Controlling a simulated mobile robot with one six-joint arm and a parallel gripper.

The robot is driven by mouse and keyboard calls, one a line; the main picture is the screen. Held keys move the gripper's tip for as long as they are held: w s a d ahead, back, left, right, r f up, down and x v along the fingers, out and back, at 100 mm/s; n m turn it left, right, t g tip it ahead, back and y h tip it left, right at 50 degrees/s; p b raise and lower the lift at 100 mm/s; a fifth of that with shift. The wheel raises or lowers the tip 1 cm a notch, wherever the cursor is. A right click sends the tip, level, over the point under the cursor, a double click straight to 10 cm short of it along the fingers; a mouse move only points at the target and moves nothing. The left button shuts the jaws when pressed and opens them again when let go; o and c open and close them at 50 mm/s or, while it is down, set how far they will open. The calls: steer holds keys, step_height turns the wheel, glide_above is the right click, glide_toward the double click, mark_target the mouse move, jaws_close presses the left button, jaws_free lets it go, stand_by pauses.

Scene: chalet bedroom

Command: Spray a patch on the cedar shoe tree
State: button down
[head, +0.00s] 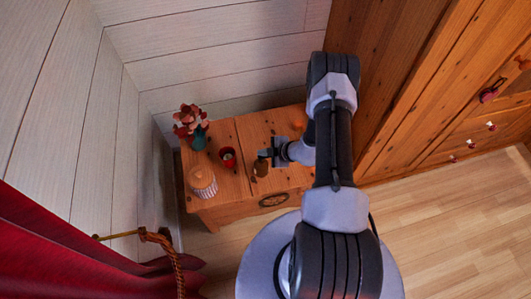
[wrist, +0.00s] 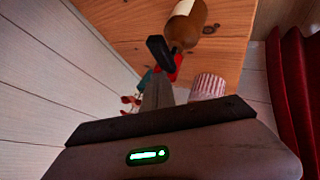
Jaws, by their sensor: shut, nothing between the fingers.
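A brown bottle (head: 261,167) stands on the small wooden chest, right by my gripper (head: 264,154) in the head view. In the wrist view the bottle (wrist: 191,30) shows a cream label and lies just beyond the dark fingertips (wrist: 160,50). My gripper is shut and empty; I cannot tell whether it touches the bottle. No cedar shoe tree can be made out for sure. A small orange-brown thing (head: 298,124) at the chest's back right, partly beside my arm, is too small to identify.
On the wooden chest (head: 222,194) stand a red mug (head: 228,158), a striped jar with a wooden-looking lid (head: 202,181) and a teal vase of red flowers (head: 188,122). White plank walls close in behind and left. A wooden wardrobe (head: 440,90) stands right; a red curtain (head: 70,250) hangs left.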

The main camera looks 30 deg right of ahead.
steer(key=shift+r, duration=0.35)
step_height(320, 180, up, 6)
steer(key=p, duration=0.5)
steer(key=shift+f, duration=0.1)
